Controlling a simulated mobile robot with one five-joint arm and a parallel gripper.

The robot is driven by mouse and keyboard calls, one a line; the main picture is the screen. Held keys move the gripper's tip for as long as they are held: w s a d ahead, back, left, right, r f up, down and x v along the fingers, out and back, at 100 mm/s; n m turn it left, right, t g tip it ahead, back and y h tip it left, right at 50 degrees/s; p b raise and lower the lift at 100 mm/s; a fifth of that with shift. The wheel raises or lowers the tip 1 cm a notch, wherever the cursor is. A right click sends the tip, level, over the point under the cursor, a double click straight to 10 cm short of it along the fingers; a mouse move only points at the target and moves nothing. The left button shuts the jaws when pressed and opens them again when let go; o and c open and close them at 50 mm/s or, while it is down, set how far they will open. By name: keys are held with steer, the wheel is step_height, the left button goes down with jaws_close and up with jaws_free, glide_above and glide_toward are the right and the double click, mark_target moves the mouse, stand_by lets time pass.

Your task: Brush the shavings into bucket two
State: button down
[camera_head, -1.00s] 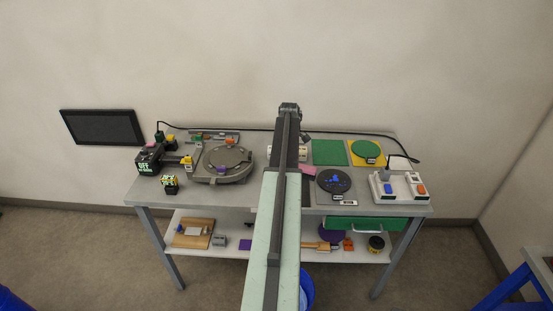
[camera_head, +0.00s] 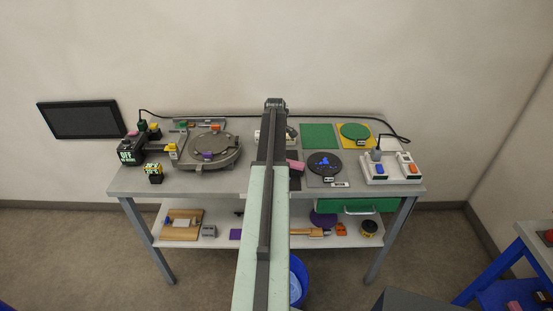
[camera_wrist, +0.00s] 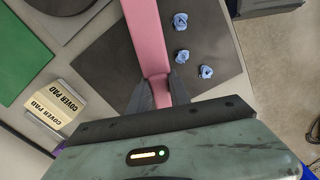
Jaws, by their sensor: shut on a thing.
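My gripper (camera_wrist: 158,95) is shut on a pink bar-shaped tool (camera_wrist: 150,40), which runs out over a dark mat (camera_wrist: 110,65) in the wrist view. The tool's far end is out of that view; the pink piece (camera_head: 296,167) shows beside my arm in the head view. Several blue curled shavings (camera_wrist: 182,56) lie on the mat to the right of the tool, apart from it. A blue bucket (camera_head: 299,283) stands on the floor before the cart, partly hidden by my arm. I cannot read a number on it. My gripper is hidden in the head view.
Cover pad blocks (camera_wrist: 55,104) stand left of my gripper. A blue stand (camera_head: 490,275) is at right.

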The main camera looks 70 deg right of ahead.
steer(key=shift+a, duration=1.2)
steer(key=shift+s+a, duration=0.2)
steer(key=shift+a, duration=5.15)
steer(key=shift+r+p, duration=0.4)
steer(key=shift+p, duration=0.15)
steer(key=r+p, duration=0.1)
steer(key=d+r+p, duration=0.1)
steer(key=r+p, duration=0.3)
steer(key=shift+d, duration=0.25)
steer(key=shift+f, duration=0.1)
steer(key=shift+f+b, duration=0.75)
steer(key=shift+b, duration=0.1)
steer(key=shift+r, duration=0.15)
